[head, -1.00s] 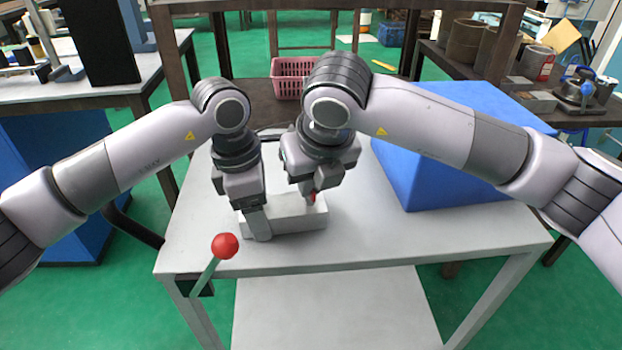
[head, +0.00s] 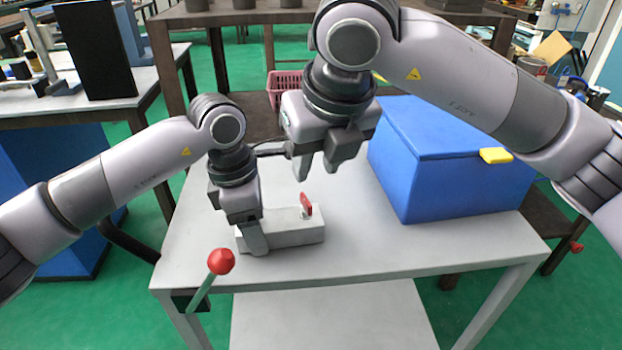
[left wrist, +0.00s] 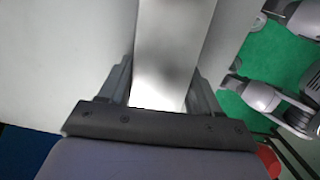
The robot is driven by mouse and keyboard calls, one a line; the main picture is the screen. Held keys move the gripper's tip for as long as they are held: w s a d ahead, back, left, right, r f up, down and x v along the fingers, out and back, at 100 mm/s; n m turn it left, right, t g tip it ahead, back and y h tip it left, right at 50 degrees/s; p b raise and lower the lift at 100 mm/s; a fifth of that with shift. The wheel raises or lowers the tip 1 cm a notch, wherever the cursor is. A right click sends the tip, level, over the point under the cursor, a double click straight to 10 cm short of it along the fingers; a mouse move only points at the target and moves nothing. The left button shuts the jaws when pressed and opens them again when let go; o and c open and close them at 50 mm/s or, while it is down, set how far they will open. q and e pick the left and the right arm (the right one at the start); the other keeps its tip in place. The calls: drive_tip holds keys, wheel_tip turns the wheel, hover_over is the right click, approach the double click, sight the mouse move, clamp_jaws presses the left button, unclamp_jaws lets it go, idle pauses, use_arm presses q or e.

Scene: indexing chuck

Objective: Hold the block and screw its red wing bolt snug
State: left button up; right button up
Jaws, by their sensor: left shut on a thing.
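The light grey block (head: 292,231) lies on the table. The red wing bolt (head: 306,205) stands upright at the right part of its top. My left gripper (head: 256,240) is shut on the left end of the block; the left wrist view shows the block (left wrist: 170,50) between its fingers. My right gripper (head: 316,170) is above the block and clear of the wing bolt. Its two fingers point down with a gap between them and nothing in it. The thread of the bolt is hidden in the block.
A blue box (head: 450,170) with a yellow latch stands on the right of the grey table (head: 400,245). A lever with a red ball knob (head: 221,261) rises at the table's front left edge.

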sight(306, 199)
drive_tip(key=v, duration=0.2)
drive_tip(key=shift+s+r, duration=0.15)
drive_tip(key=shift+r, duration=0.25)
drive_tip(key=shift+d, duration=0.1)
drive_tip(key=x, duration=1.2)
drive_tip(key=shift+f, duration=0.15)
clamp_jaws()
